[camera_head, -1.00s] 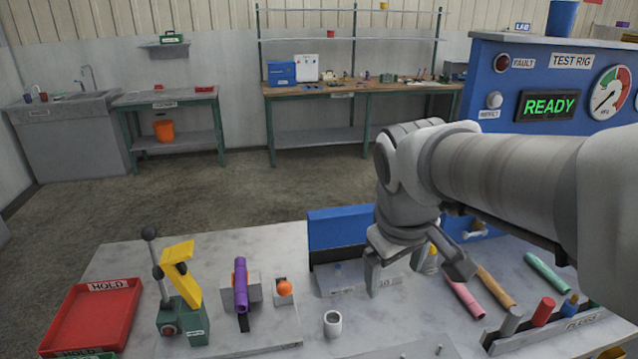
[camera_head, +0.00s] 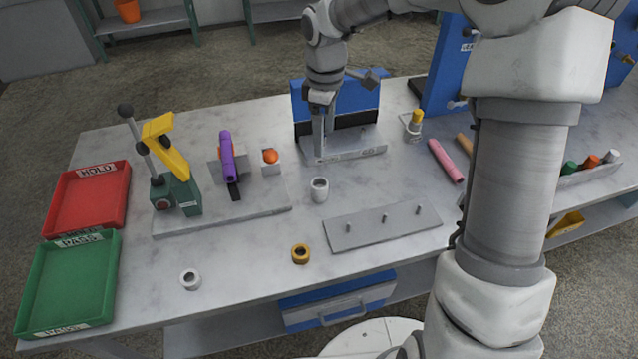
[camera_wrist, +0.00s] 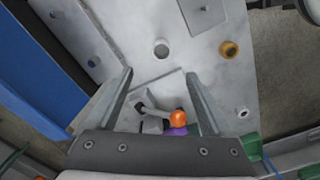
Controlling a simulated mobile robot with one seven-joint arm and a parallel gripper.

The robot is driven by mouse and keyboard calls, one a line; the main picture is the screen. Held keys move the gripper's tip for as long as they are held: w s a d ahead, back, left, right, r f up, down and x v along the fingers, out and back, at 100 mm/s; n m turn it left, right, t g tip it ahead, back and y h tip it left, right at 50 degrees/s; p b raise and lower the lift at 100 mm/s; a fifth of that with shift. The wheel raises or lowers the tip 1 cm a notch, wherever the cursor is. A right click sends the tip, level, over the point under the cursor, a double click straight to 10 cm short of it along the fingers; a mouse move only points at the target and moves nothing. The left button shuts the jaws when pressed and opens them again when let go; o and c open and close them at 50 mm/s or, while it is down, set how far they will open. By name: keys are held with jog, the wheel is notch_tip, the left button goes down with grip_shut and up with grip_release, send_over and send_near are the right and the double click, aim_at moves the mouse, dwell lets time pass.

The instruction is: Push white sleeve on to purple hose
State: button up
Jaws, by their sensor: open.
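The purple hose (camera_head: 227,155) stands in a grey clamp at the back left of the bench, with a dark strip below it. In the wrist view a bit of the hose (camera_wrist: 176,131) shows beside the orange ball. A thick pale sleeve (camera_head: 319,190) stands upright right of the clamp's plate, and a shorter white ring (camera_head: 190,279) lies near the front edge; I cannot tell which is the task's sleeve. Both show in the wrist view, the sleeve (camera_wrist: 161,48) and the ring (camera_wrist: 243,112). My gripper (camera_head: 347,107) is open and empty by the blue-backed fixture, right of the hose.
An orange ball (camera_head: 270,156) sits on a block beside the hose. A green press with a yellow lever (camera_head: 165,145) stands left. Red (camera_head: 126,200) and green (camera_head: 112,280) trays lie farther left. A pegged plate (camera_head: 350,236) and yellow ring (camera_head: 300,254) lie in front.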

jog(key=b, duration=0.1)
send_over(322, 184)
jog(key=s, duration=0.2)
jog(key=f, duration=1.1)
jog(key=shift+w+f, duration=0.1)
jog(key=shift+w, duration=0.15)
notch_tip(322, 184, down, 5)
jog(key=shift+s+a+f+b, duration=0.1)
jog(key=shift+a+b, duration=0.05)
jog(key=shift+b, duration=0.3)
grip_shut()
